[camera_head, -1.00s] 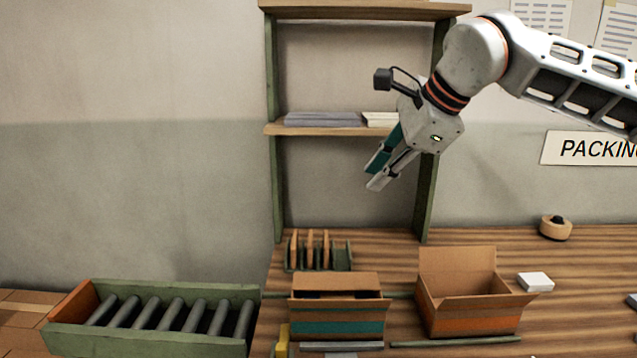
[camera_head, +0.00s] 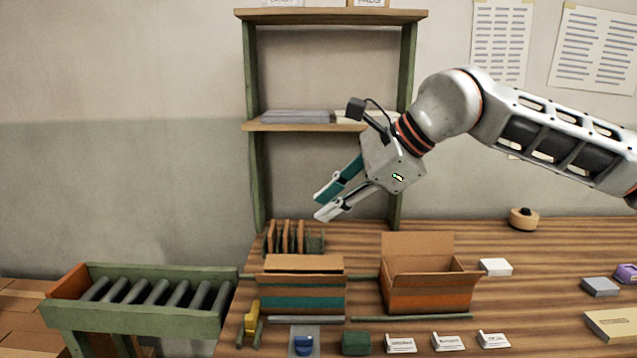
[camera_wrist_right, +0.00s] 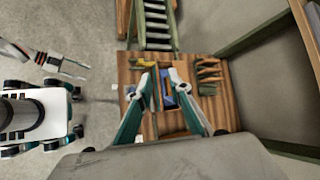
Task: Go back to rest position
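My right arm comes in from the right in the head view. Its gripper (camera_head: 322,205) hangs empty in the air in front of the shelf unit, above the table and its boxes, fingers pointing down and left. In the right wrist view its two fingertips (camera_wrist_right: 160,69) stand apart, with nothing held between them; the table shows far below. My left gripper is outside the head view. It shows at the left of the wrist view (camera_wrist_right: 75,70), with its fingers apart and clear of the table.
Cards and small items line the front. A roller conveyor (camera_head: 225,318) stands left. The shelf unit (camera_head: 250,160) rises behind.

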